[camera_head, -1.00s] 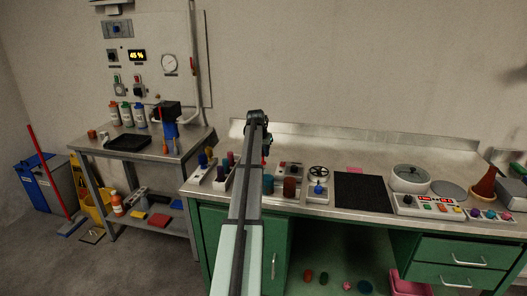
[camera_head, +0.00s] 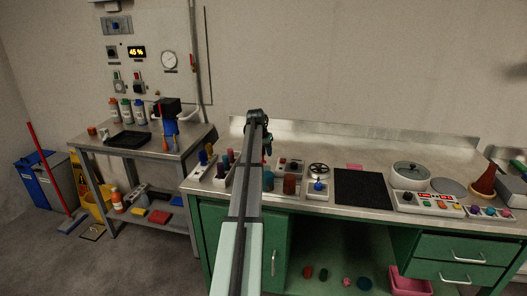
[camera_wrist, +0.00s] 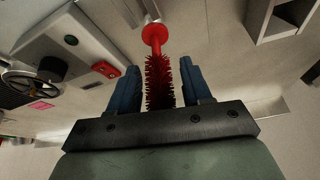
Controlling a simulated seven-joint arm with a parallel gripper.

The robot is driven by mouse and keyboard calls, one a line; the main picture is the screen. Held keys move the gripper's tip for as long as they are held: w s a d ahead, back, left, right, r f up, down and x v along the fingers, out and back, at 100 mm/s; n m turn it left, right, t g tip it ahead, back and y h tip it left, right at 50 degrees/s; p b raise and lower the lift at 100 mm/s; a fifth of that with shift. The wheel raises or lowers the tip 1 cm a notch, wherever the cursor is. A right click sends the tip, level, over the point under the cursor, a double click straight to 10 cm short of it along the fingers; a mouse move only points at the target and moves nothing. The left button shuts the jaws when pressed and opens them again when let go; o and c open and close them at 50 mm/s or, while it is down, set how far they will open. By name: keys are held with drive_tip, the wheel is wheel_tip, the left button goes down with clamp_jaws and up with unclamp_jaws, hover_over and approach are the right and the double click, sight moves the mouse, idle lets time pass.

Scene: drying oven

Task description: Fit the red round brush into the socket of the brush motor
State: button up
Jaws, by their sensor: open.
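The red round brush (camera_wrist: 158,80) shows in the wrist view between the two blue fingers of my gripper (camera_wrist: 162,82). Its bristled part lies near my palm and its red disc and thin stub point away from me. The fingers stand apart, with a gap on each side of the bristles. In the head view my gripper (camera_head: 267,146) is above the counter, largely hidden by my arm. A grey box with a dark round part (camera_wrist: 58,42), which looks like the brush motor, is at upper left in the wrist view. I cannot make out its socket.
A handwheel unit (camera_head: 318,172) stands right of my gripper, with a black mat (camera_head: 363,187) beyond it. A pale open box (camera_wrist: 282,17) is at upper right in the wrist view. The counter's back is clear.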

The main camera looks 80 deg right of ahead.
drive_tip(key=shift+r, duration=0.1)
drive_tip(key=v, duration=1.3)
drive_tip(key=shift+a+r, duration=0.15)
drive_tip(key=shift+r, duration=0.15)
